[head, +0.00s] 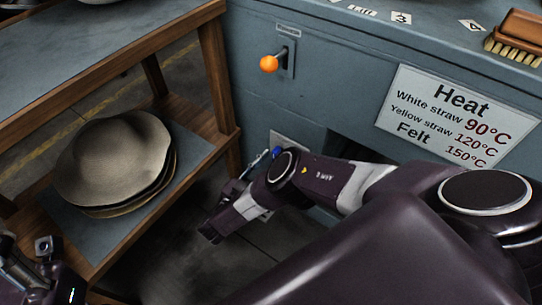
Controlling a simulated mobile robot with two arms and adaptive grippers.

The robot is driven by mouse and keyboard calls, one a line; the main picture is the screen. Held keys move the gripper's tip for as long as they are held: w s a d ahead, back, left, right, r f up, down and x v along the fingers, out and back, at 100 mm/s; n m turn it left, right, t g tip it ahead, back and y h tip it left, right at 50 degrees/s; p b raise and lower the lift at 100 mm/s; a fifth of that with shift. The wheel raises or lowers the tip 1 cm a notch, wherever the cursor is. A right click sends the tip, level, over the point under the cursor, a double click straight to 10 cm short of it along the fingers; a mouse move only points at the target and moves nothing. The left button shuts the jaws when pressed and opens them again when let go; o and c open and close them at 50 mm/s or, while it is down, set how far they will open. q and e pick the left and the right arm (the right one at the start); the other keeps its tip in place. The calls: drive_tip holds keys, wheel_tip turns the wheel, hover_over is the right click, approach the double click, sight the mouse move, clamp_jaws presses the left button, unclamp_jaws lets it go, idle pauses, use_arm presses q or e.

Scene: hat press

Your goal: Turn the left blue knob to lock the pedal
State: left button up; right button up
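A small blue knob (277,151) shows low on the blue-grey press cabinet, beside a pale plate (290,140). My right arm's wrist covers most of the area around it. My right gripper (256,166) is at the knob, partly hidden behind my wrist. I cannot tell whether its fingers touch the knob or how far they are apart. My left gripper (26,254) is at the bottom left corner, cut off by the frame edge, with its two fingertips apart and nothing between them. The pedal is not in view.
An orange-tipped lever (269,63) sticks out of the cabinet above the knob. A wooden shelf rack (222,150) with stacked hats (110,155) stands at the left. A heat sign (455,112) is on the cabinet front. A brush (518,35) lies on top.

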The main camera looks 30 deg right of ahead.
drive_tip(key=shift+w+d, duration=0.2)
drive_tip(key=shift+d, duration=0.2)
drive_tip(key=shift+c, duration=0.2)
clamp_jaws()
